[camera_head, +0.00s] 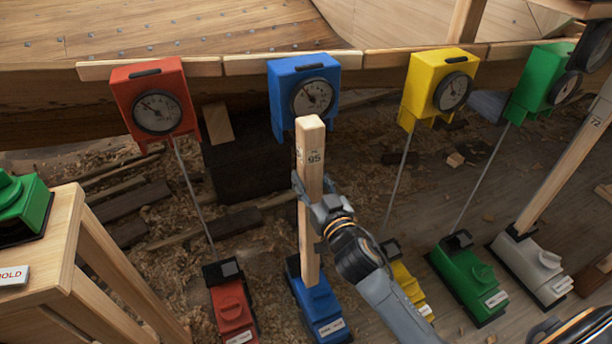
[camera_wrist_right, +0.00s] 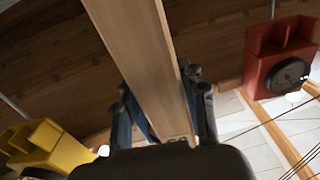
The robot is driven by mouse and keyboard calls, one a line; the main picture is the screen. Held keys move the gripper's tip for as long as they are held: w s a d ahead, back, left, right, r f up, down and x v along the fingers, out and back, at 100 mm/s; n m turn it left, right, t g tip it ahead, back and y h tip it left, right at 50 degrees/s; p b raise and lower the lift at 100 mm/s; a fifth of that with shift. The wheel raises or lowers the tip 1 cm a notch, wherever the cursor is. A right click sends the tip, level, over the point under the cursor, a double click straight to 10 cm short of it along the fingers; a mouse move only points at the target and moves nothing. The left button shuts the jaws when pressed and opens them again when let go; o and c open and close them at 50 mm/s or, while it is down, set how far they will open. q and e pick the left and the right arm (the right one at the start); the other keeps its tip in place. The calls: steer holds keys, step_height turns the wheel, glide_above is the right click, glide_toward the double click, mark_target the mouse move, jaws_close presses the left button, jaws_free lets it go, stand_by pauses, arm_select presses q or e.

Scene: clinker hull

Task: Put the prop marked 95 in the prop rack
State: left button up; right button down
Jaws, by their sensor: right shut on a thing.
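The prop marked 95 (camera_head: 311,175) is a pale square wooden post, standing roughly upright in the middle of the head view. My right gripper (camera_head: 318,205) is shut on it around mid-height. Its top end is in front of the blue gauge box (camera_head: 296,90), and its lower end meets or overlaps the blue base (camera_head: 318,305). I cannot tell whether it touches either. In the right wrist view the prop (camera_wrist_right: 140,50) runs between the fingers (camera_wrist_right: 168,112). I cannot make out a prop rack. My left gripper is not in view.
Red (camera_head: 155,100), yellow (camera_head: 438,85) and green (camera_head: 541,82) gauge boxes hang along the hull (camera_head: 180,35). Red (camera_head: 232,305), yellow (camera_head: 408,285), green (camera_head: 468,280) and white (camera_head: 532,268) bases stand below. Another prop (camera_head: 570,160) leans at right. A wooden stand (camera_head: 70,230) is at left.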

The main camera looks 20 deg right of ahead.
steer(key=shift+s+f, duration=0.25)
steer(key=shift+s, duration=0.6)
steer(key=shift+s+f, duration=0.1)
steer(key=shift+s, duration=1.9)
steer(key=s, duration=0.4)
steer(key=shift+s+d, duration=0.1)
steer(key=shift+s, duration=0.2)
steer(key=shift+d, duration=0.1)
